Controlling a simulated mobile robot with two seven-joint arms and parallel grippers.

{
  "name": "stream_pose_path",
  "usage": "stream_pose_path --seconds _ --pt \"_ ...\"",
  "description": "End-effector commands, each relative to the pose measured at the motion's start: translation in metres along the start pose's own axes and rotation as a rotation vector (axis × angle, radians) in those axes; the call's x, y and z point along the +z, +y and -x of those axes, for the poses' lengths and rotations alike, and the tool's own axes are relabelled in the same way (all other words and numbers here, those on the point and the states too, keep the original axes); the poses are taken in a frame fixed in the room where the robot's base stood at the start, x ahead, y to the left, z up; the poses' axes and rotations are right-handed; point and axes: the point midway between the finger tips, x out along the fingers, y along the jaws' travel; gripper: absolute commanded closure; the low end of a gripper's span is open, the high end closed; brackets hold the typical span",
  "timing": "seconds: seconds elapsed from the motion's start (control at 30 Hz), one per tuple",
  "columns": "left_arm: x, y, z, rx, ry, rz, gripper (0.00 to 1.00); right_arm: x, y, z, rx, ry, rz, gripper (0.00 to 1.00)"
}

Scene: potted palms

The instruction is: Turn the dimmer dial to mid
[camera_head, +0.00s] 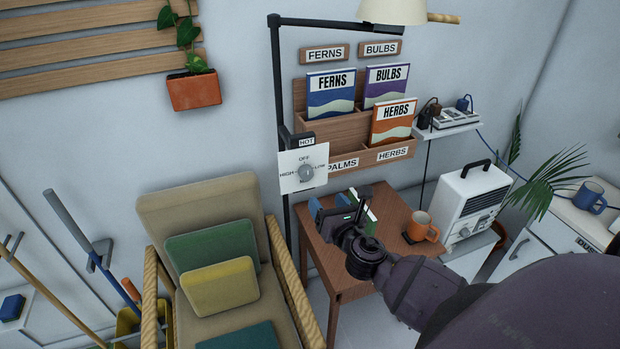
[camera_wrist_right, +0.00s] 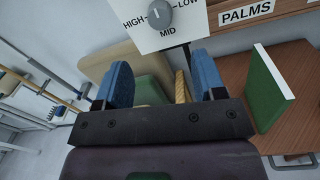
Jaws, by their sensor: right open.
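The dimmer dial (camera_head: 306,171) is a round grey knob on a white plate (camera_head: 291,184) on the lamp's dark pole. The plate reads OFF at top, HIGH at left and LOW at right. In the right wrist view the dial (camera_wrist_right: 159,15) shows at the top edge, with MID readable below it. A small pale mark shows on the knob, but its exact setting is unclear. My right gripper (camera_head: 334,207) is below and right of the dial, apart from it. Its blue fingers (camera_wrist_right: 163,82) are spread and empty. My left gripper is out of view.
A wooden side table (camera_head: 388,216) holds an orange mug (camera_head: 421,227) and a green book (camera_wrist_right: 268,92). A wooden rack (camera_head: 338,131) with seed packets hangs behind. An armchair (camera_head: 203,189) with cushions stands left; a white heater (camera_head: 471,204) stands right.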

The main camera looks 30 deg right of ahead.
Motion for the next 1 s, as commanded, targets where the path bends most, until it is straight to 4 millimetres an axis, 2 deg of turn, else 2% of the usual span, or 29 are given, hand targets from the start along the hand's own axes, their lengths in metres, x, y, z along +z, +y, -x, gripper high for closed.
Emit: stream_pose_path --seconds 0.17,0.4,0.6,0.8,1.0 --pt "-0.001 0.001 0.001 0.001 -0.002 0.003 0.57 0.002 0.001 -0.02 0.001 -0.003 0.002 0.36" --pt "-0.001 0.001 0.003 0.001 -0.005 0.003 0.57 0.001 0.001 -0.061 0.001 -0.002 0.0 0.36" --pt "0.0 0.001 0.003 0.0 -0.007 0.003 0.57 0.001 0.001 -0.089 0.001 -0.001 -0.001 0.36" --pt "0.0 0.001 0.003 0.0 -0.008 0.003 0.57 0.0 0.0 -0.103 -0.001 0.0 -0.002 0.36" --pt "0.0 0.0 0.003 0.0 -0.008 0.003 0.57 0.0 0.0 -0.105 0.0 0.0 -0.003 0.36"
